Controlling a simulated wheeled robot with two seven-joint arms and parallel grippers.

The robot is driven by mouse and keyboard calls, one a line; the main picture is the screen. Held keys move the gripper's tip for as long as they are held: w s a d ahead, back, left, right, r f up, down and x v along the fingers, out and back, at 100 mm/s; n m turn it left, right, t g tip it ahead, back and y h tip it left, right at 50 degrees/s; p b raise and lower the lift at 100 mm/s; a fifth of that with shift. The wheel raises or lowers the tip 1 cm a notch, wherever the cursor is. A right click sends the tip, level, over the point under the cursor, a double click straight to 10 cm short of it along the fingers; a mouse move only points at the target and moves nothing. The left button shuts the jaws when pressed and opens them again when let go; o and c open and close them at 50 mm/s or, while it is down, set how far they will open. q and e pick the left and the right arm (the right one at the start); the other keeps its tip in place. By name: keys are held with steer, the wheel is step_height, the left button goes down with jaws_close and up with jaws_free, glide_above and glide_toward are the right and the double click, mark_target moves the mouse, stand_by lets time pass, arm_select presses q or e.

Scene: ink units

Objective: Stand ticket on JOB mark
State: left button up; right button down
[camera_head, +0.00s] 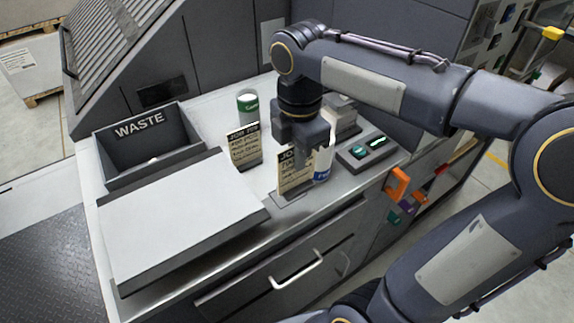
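A tan ticket with dark print (291,176) stands upright at the front of the counter, its lower edge at or just above the JOB mark (289,198), a small dark-outlined patch. I cannot tell whether it touches. My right gripper (304,146) points down over the ticket and appears shut on its upper right part, hiding some of the print. A second tan ticket (244,148) stands upright to the left, apart from the gripper. My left gripper is not in view.
A white bottle with a blue label (323,163) stands close behind the gripper. A green-topped can (248,106) is at the back. The WASTE bin (152,132) and a raised white panel (180,215) are left. A box with green displays (367,151) is right.

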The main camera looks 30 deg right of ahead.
steer(key=w+f, duration=0.2)
steer(key=f, duration=0.1)
steer(key=w+d+f, duration=0.1)
steer(key=f, duration=0.2)
steer(key=w+f, duration=0.2)
steer(key=f, duration=0.1)
steer(key=shift+w+d+f, duration=0.15)
steer(key=shift+w+f, duration=0.05)
steer(key=shift+w, duration=0.1)
steer(key=shift+f, duration=0.1)
steer(key=shift+f, duration=0.1)
steer(key=c, duration=1.6)
jaws_free()
